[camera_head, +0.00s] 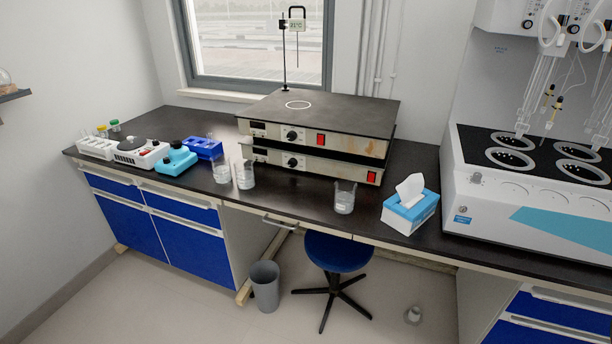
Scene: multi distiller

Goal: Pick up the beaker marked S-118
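Several clear glass beakers stand upright on the dark bench. One beaker (221,172) and a second beaker (245,175) stand close together left of the stacked hotplates' front. A third beaker (344,198) stands alone in front of the hotplates, left of the tissue box. Each shows a pale patch low on its side, but no marking is legible, so I cannot tell which is S-118. My gripper is not in view.
Two stacked hotplates (316,125) fill the bench behind the beakers. A blue tissue box (410,208) and a large white distiller (530,205) stand to the right. Small devices and a blue rack (204,148) are at left. A blue stool (337,252) and grey bin (265,286) stand below.

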